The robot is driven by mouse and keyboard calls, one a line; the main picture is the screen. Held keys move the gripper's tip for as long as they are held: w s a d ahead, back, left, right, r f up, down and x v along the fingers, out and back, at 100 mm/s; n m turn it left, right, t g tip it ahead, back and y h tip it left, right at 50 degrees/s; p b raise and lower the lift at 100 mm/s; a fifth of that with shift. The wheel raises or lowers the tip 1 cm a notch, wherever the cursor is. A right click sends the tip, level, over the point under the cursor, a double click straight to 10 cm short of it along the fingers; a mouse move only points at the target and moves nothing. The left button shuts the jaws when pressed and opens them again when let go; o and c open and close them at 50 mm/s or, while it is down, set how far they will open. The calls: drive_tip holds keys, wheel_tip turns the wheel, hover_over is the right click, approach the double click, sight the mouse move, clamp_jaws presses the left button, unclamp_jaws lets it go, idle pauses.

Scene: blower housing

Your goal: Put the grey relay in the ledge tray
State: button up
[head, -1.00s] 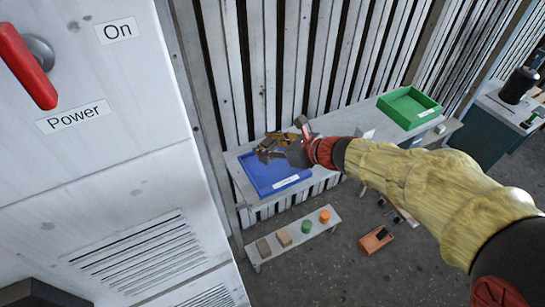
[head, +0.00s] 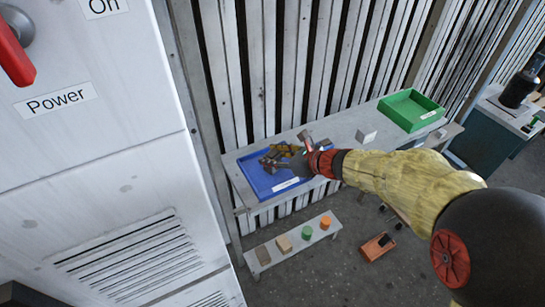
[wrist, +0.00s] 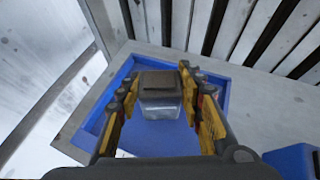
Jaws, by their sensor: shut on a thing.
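The grey relay (wrist: 160,94), a block with a dark grey top and a paler lower part, sits between my fingers in the wrist view. My gripper (wrist: 162,108) is shut on it. In the head view my gripper (head: 272,160) is over the blue tray (head: 252,174), which stands on the pale ledge against the slatted wall. The tray floor (wrist: 165,143) shows below the relay in the wrist view. I cannot tell whether the relay touches the tray floor. The tray's label is too small to read. In the head view the relay is not clear behind the fingers.
A green tray (head: 411,111) and a small white block (head: 366,136) are farther right on the ledge (head: 340,130). A low bench (head: 292,243) below holds several small blocks and cylinders. An orange box (head: 376,247) lies on the floor. A white power cabinet (head: 100,180) fills the left.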

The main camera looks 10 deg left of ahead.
drive_tip(key=shift+f, duration=0.15)
drive_tip(key=o, duration=1.2)
